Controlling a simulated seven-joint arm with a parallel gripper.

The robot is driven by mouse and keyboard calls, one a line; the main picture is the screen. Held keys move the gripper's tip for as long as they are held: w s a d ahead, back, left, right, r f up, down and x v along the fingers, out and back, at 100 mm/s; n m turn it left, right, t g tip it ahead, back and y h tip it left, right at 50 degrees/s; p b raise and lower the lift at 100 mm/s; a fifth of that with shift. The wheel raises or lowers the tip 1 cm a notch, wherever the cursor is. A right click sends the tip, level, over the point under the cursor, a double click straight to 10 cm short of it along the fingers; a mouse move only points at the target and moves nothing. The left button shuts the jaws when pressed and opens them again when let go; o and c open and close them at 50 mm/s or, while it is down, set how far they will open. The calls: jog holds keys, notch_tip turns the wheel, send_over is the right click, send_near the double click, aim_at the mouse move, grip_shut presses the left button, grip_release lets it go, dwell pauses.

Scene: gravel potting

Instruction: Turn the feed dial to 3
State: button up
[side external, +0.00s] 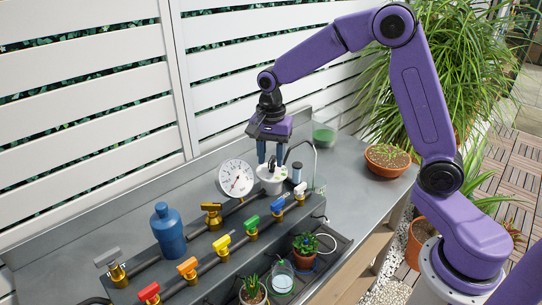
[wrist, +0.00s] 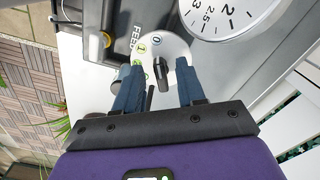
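The feed dial (side external: 270,184) is a white round part at the back end of the grey bench unit. In the wrist view, its white face (wrist: 178,48) carries a blue mark "0" and a green mark "1"; "FEED" is printed beside it. A black knob (wrist: 161,72) stands on the face, its upper end towards the "0". My gripper (side external: 271,164) is right above the dial, pointing down. In the wrist view my gripper (wrist: 158,67) is open, one blue finger on each side of the knob with gaps visible. The rest of the dial's marks are hidden or unreadable.
A round white gauge (side external: 236,178) stands close beside the dial. Coloured valve handles, including a blue one (side external: 278,203) and a white one (side external: 300,190), line the unit. A blue bottle (side external: 168,232) and potted plants (side external: 306,244) stand nearby. A clay bowl (side external: 387,158) is to the right.

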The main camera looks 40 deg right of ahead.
jog(key=shift+f, duration=0.2)
jog(key=shift+c, duration=0.3)
grip_shut()
